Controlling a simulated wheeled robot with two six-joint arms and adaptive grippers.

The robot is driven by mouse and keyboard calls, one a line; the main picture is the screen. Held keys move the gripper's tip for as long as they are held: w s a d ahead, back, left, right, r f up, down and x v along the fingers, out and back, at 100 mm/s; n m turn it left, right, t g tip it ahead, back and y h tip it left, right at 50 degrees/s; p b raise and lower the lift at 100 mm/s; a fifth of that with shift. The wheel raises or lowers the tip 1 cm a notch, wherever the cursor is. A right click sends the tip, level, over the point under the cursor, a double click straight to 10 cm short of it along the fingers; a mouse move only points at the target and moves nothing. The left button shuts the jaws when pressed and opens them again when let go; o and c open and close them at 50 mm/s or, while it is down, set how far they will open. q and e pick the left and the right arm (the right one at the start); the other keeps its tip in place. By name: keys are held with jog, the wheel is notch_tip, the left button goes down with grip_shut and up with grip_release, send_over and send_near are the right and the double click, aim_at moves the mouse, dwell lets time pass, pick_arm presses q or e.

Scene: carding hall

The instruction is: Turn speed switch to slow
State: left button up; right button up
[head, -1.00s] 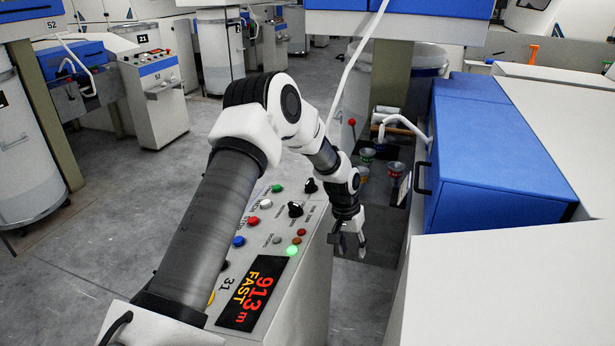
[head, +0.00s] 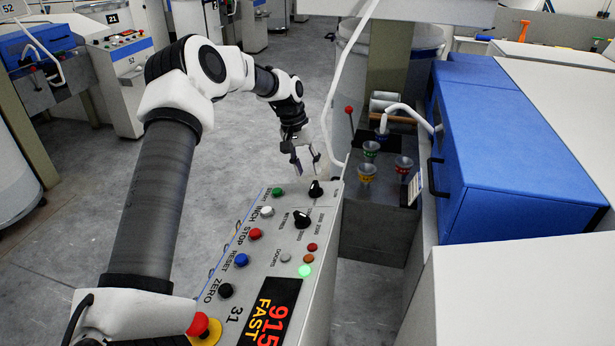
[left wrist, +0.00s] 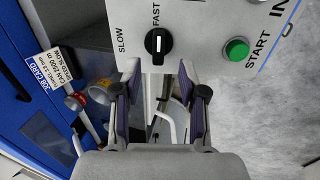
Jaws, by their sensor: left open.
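The speed switch (head: 316,188) is a black knob at the far end of the sloping control panel (head: 267,238). In the left wrist view the same knob (left wrist: 158,42) has its white mark pointing toward the FAST label; SLOW is printed to its left. The red display (head: 270,312) reads 915 and FAST. My left gripper (head: 307,172) is open and empty, just above and beside the knob. In the left wrist view its two fingers (left wrist: 159,72) stand apart, with the knob just beyond their tips; I cannot tell whether they touch it. My right gripper is out of view.
A second black knob (head: 301,218) and a green START button (head: 277,192) sit close to the switch. A red emergency button (head: 199,325) is at the near end. Coloured funnels (head: 367,172) and a blue cover (head: 500,150) stand to the right.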

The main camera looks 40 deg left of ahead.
aim_at(313, 184)
pick_arm(q)
jog(key=x, duration=0.3)
jog(key=shift+d+f, duration=0.15)
jog(key=shift+d, duration=0.25)
jog(key=shift+w+a+f, duration=0.1)
jog(key=shift+w+f, duration=0.05)
jog(key=shift+f, duration=0.45)
jog(key=shift+w+a+f, duration=0.1)
jog(key=shift+a+f, duration=0.05)
jog(key=shift+f, duration=0.45)
jog(key=shift+r, duration=0.1)
jog(key=shift+s+d+r, duration=0.1)
jog(key=shift+d, duration=0.1)
jog(key=shift+c, duration=1)
grip_shut()
